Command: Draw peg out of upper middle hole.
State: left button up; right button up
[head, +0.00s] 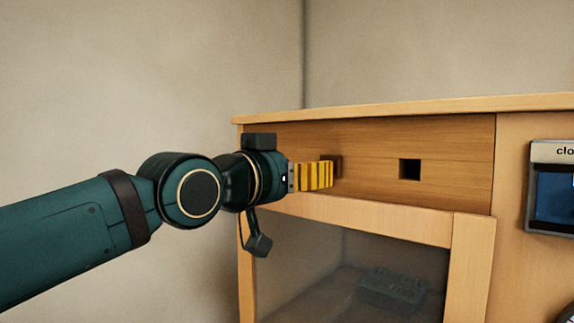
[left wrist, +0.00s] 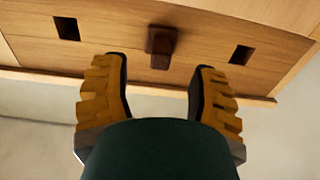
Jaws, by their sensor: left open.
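A dark brown peg (left wrist: 160,46) sticks out of the middle hole of the wooden upper panel (head: 455,165). In the left wrist view it stands between two empty square holes. In the head view the peg (head: 337,166) is partly hidden by my left gripper (head: 328,174). My left gripper, with yellow ribbed fingers, is open in front of the panel. In the left wrist view its fingertips (left wrist: 159,66) are on either side of the peg's line, apart from the peg, with nothing between them. My right gripper is in neither view.
An empty square hole (head: 410,169) is to the right of the peg. Below the panel is a framed glass front (head: 330,270) with a dim grey block (head: 393,288) behind it. A device with a blue screen (head: 553,195) is at the right. A plain wall stands behind and left.

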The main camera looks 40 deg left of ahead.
pick_arm(q)
jog(key=shift+w+d, duration=0.15)
jog(key=shift+w, duration=2.55)
grip_shut()
jog(key=shift+s, duration=0.25)
jog(key=s+b, duration=0.3)
jog(key=s, duration=0.7)
jog(key=shift+a+b, duration=0.35)
jog(key=shift+a, duration=0.05)
